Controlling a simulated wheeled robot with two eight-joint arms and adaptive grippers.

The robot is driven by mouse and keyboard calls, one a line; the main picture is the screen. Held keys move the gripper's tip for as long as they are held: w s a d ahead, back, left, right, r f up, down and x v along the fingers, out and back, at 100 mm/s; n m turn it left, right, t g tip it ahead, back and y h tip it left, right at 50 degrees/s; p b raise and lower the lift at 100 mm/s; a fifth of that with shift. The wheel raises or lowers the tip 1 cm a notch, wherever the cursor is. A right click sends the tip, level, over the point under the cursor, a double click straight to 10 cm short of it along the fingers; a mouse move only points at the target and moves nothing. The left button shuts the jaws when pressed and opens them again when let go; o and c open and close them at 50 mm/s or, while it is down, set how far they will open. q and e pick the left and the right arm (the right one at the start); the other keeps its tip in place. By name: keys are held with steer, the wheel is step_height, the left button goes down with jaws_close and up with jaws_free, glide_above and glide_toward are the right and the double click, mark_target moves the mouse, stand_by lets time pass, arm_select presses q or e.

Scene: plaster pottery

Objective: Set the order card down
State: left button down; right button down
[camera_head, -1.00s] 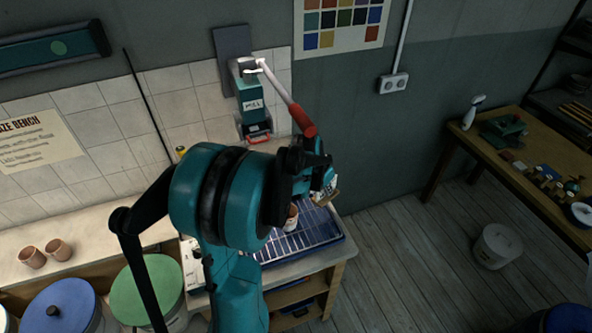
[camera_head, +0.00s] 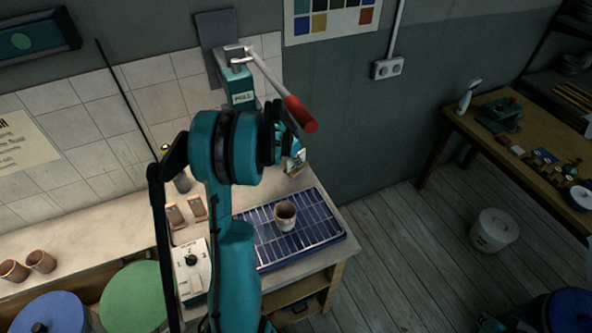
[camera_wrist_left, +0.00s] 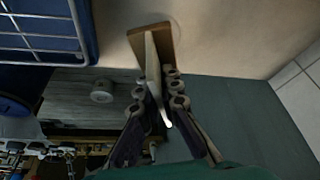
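The order card (camera_head: 297,160) is a small pale card on a wooden base, at the back of the bench beyond the drying rack. In the left wrist view the card (camera_wrist_left: 154,62) shows nearly edge-on, with its wooden base (camera_wrist_left: 137,33) close to the pale benchtop. Whether the base touches the benchtop is hard to tell. My left gripper (camera_head: 283,148) is at the card, and its fingers (camera_wrist_left: 157,88) lie on either side of it, appearing closed on it. My right gripper is out of view.
A blue drying rack (camera_head: 325,226) holding a clay cup (camera_head: 285,216) stands in front. A wall machine with a red-handled lever (camera_head: 300,114) is above my gripper. A white control box (camera_head: 191,268) and two brown blocks are left. Bare benchtop (camera_head: 255,187) lies behind the rack.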

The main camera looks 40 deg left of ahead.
mark_target(295, 167)
arm_select(q)
step_height(295, 167, down, 4)
steer(key=shift+f+b, duration=0.1)
steer(key=shift+b, duration=0.45)
steer(key=c, duration=1.7)
jaws_free()
